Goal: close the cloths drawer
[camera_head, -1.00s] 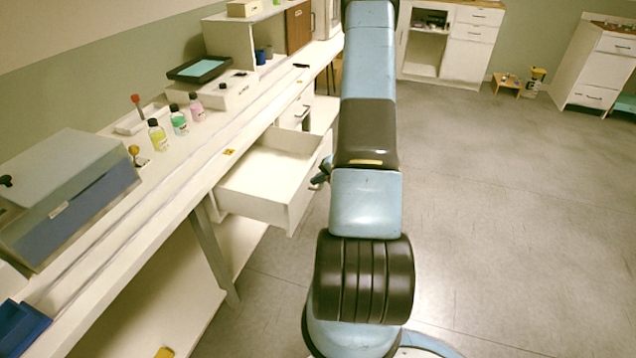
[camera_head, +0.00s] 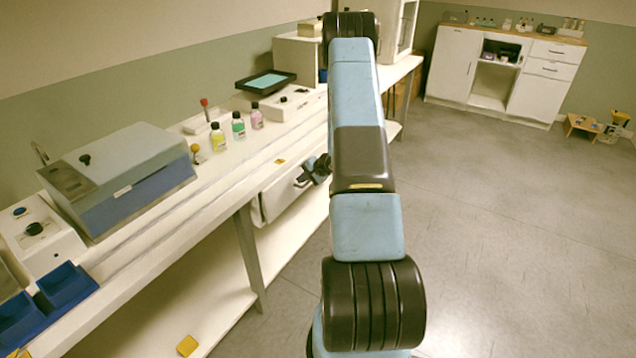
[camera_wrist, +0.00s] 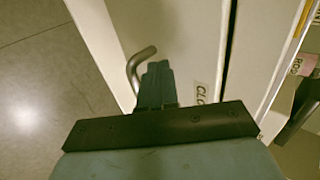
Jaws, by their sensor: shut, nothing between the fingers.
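The cloths drawer (camera_head: 287,192) is under the long bench in the head view, with its white front close to the bench's front line. I cannot tell whether it is fully flush. Contact is unclear. In the head view my gripper (camera_head: 318,168) is small and dark at the drawer front, partly behind my arm.
The bench top (camera_head: 240,170) holds a blue-grey box device (camera_head: 125,175), several small bottles (camera_head: 238,126) and a black tray (camera_head: 265,82). A bench leg (camera_head: 250,255) stands left of the drawer.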

